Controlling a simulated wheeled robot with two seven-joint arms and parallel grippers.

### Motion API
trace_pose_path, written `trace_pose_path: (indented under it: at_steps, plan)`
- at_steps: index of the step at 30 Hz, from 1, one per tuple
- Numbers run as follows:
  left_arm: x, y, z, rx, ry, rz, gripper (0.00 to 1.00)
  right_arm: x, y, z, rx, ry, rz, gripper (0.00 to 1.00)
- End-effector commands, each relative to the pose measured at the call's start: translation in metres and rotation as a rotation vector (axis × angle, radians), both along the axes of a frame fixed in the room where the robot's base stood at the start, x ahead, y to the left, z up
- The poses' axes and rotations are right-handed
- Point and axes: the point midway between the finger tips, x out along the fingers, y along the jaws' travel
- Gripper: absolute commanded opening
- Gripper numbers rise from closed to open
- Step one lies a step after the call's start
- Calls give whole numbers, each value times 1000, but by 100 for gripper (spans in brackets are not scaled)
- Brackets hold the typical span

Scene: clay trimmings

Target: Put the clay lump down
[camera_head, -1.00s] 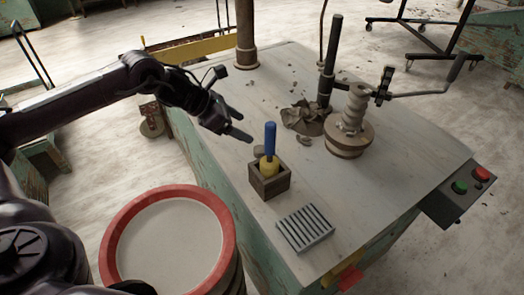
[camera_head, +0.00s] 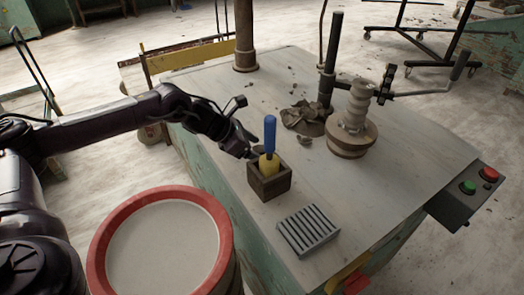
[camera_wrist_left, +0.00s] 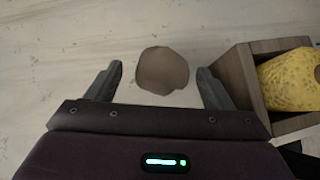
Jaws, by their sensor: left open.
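The clay lump (camera_wrist_left: 162,70) is a round, grey-brown piece in the left wrist view. It appears to lie on the pale table top (camera_wrist_left: 50,50), between and slightly beyond my left fingertips, with a gap on both sides. My left gripper (camera_wrist_left: 159,82) is open and not closed on it. In the head view my left gripper (camera_head: 248,146) is low over the table, just behind the wooden box (camera_head: 270,186). There I cannot make out the lump, which the gripper or box hides. My right gripper is not in view.
The box holds a yellow sponge (camera_wrist_left: 288,82) and a blue-handled tool (camera_head: 270,133), close beside my gripper. A grey slatted rack (camera_head: 308,230) lies in front. A red-rimmed drum (camera_head: 226,225) is front left.

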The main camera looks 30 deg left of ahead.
Motion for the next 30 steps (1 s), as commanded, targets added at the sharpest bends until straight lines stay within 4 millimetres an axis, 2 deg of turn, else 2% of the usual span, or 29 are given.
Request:
trace_pose_path:
  at_steps: [3, 11, 21, 24, 30]
  plan:
    - [6, -6, -8, -1, 0, -1, 74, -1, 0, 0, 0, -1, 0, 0]
    - [7, -6, -10, 0, -1, 1, 73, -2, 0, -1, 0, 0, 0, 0]
    - [7, -6, -9, 0, 0, 1, 29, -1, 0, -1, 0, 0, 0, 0]
    - [7, -6, -9, -1, -2, 1, 18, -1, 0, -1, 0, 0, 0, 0]
    - [7, -6, -8, -1, -2, 1, 18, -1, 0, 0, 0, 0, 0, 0]
